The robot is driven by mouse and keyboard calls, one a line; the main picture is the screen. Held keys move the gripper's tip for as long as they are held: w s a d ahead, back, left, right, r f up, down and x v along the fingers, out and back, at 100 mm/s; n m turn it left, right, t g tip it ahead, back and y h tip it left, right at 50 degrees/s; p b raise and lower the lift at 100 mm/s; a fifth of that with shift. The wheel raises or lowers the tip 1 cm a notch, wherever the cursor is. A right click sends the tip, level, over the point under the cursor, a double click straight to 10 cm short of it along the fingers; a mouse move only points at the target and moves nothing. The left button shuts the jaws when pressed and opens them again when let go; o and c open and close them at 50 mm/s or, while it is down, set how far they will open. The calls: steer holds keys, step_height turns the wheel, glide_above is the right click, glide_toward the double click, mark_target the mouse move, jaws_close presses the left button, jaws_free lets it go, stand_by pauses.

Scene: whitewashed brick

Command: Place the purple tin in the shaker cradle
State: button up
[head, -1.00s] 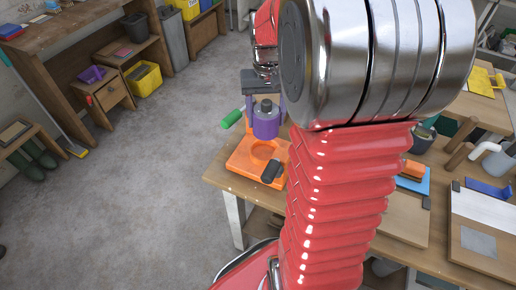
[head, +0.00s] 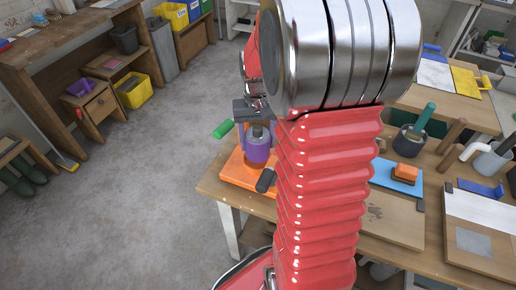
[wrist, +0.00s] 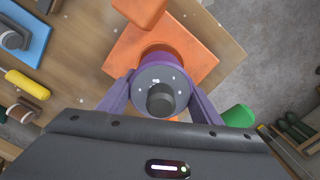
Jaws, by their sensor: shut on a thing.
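The purple tin (head: 257,151), with a grey top and dark knob, stands upright in my gripper (head: 257,138). In the wrist view my gripper (wrist: 160,90) has a finger on each side of the tin (wrist: 161,76). The orange shaker cradle (head: 236,172) lies at the table's near left corner. It also shows in the wrist view (wrist: 200,52), behind the tin.
A dark grip (head: 265,180) stands at the cradle's right side. A green-handled item (head: 222,129) lies just behind the cradle. To the right are a blue board (head: 398,176) with an orange block and a dark pot (head: 409,141). Open floor lies left of the table.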

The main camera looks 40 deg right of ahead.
mark_target(257, 148)
steer(key=shift+f, duration=1.85)
steer(key=o, duration=1.4)
steer(key=shift+o, duration=0.2)
steer(key=shift+r, duration=0.1)
steer(key=r, duration=1.2)
steer(key=shift+w+d, duration=0.1)
steer(key=shift+w, duration=0.1)
steer(key=s+a+r+n+t, duration=0.3)
steer(key=s+a, duration=0.3)
steer(key=a, duration=0.4)
steer(key=s+a+r+n+t, duration=0.3)
steer(key=s+a, duration=0.3)
steer(key=a, duration=0.4)
steer(key=shift+s+r, duration=0.2)
steer(key=shift+s, duration=0.05)
